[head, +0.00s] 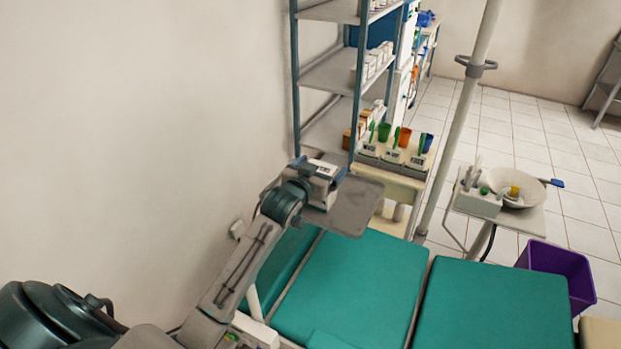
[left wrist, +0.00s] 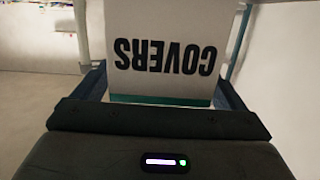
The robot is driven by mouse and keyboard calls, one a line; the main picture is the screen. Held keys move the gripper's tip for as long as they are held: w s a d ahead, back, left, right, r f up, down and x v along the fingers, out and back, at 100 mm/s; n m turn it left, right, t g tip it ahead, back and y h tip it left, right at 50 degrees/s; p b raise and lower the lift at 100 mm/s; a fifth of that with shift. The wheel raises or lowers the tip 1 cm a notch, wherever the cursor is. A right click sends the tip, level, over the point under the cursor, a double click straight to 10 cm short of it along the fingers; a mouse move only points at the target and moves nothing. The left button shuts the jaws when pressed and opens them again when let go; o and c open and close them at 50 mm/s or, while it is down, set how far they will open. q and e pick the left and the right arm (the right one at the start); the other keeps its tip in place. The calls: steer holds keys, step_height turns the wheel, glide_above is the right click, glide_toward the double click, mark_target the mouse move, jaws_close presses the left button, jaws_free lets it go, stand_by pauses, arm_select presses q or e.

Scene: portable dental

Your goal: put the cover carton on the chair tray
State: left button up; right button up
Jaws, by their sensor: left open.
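The cover carton (left wrist: 165,55) is white with a green lower band and the word COVERS, upside down in the left wrist view. It sits between the two fingers of my left gripper (left wrist: 165,95), which is open around it. In the head view my left gripper (head: 324,183) is over the left part of the grey chair tray (head: 357,207), and the white carton (head: 322,168) shows partly behind it. The carton appears to stand on the tray, but its base is hidden. My right gripper is not in view.
A green dental chair (head: 350,285) lies below the tray. A metal shelf rack (head: 328,72) stands behind it, beside a cart with coloured cups (head: 404,136). A pole (head: 462,120), a basin unit (head: 516,188) and a purple bin (head: 562,268) are to the right. The tray's right part is bare.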

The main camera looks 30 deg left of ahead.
arm_select(q)
steer(key=s+r+b, duration=0.1)
steer(key=s+b, duration=0.1)
steer(key=s, duration=0.9)
steer(key=shift+d+r, duration=0.3)
steer(key=shift+r, duration=0.05)
